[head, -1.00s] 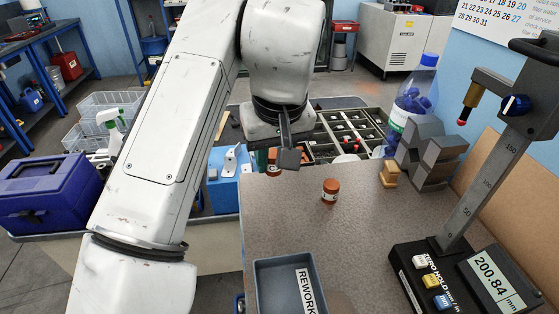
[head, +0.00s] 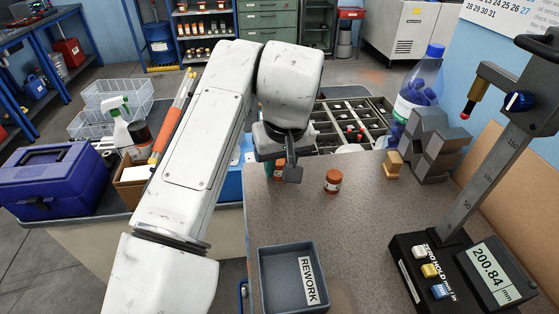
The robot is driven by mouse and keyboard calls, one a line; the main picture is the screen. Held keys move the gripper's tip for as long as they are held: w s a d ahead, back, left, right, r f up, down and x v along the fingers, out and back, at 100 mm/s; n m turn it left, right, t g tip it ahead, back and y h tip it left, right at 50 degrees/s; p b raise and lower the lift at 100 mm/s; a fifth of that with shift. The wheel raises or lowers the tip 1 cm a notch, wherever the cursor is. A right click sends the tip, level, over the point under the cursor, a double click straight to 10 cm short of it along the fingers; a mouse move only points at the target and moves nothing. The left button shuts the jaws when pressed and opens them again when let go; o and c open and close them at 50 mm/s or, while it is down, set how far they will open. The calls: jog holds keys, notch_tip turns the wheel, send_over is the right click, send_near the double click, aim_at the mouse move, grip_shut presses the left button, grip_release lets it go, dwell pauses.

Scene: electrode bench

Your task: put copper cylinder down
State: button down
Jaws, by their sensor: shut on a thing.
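My gripper (head: 284,170) is at the far left corner of the bench top, seen from behind and partly hidden by its own dark finger. It is shut on a copper cylinder (head: 280,163), of which only a narrow orange-brown part shows beside the finger. I cannot tell whether its base touches the bench.
A grey REWORK tray (head: 265,249) lies at the front left of the bench top (head: 375,230). A wooden block (head: 393,165) and grey angled blocks (head: 432,145) stand at the back right. A height gauge (head: 455,258) fills the right side. The middle is clear.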

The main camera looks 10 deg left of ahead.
jog(key=c, duration=0.8)
grip_release()
jog(key=shift+r, duration=0.1)
jog(key=b+v, duration=0.1)
jog(key=v, duration=1.1)
jog(key=shift+d, duration=0.1)
